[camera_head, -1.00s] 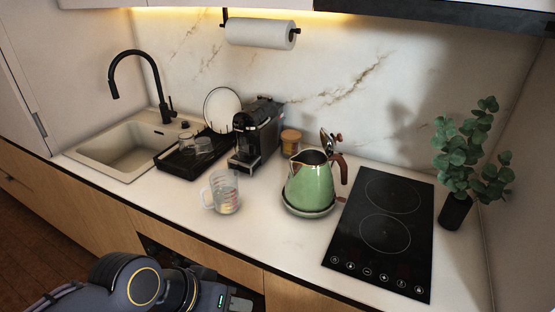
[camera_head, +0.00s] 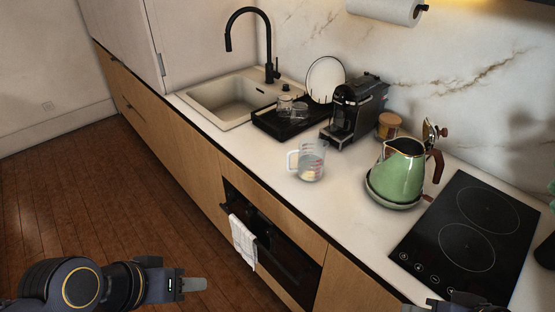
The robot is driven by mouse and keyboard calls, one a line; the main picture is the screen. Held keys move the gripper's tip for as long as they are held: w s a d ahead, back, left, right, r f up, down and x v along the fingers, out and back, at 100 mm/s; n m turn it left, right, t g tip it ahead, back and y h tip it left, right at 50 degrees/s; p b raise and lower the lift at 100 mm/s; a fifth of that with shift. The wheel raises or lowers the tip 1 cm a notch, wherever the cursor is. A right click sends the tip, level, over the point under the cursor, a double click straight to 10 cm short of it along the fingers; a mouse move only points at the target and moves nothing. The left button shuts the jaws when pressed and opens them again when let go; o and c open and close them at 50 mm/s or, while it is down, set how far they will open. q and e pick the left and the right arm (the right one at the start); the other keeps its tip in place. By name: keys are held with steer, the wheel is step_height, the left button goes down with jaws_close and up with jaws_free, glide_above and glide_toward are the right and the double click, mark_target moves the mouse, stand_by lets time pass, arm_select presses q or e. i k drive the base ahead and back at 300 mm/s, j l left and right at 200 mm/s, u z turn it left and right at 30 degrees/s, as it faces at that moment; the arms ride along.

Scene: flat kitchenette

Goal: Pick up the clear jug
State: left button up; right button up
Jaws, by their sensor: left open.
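The clear jug (camera_head: 311,162) stands upright on the white counter, with red markings and its handle to the left. Nothing touches it. My left gripper (camera_head: 194,284) is at the lower left, over the wooden floor in the picture, well apart from the jug. It is open and empty. A dark part of my right arm shows at the bottom right edge, but its fingers cannot be made out.
A green kettle (camera_head: 399,174) stands right of the jug, beside the black hob (camera_head: 466,235). A coffee machine (camera_head: 354,108) and a black drying tray (camera_head: 268,126) with glasses are behind. A towel (camera_head: 243,242) hangs on the oven front. Counter around the jug is clear.

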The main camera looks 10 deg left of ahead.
mark_target(311, 151)
steer(key=i+j+u, duration=0.1)
steer(key=i+j, duration=0.25)
steer(key=i+j+u, duration=0.15)
steer(key=i+j, duration=0.15)
steer(key=i, duration=0.15)
steer(key=i+j+u, duration=0.1)
steer(key=i+j, duration=0.15)
steer(key=i, duration=0.2)
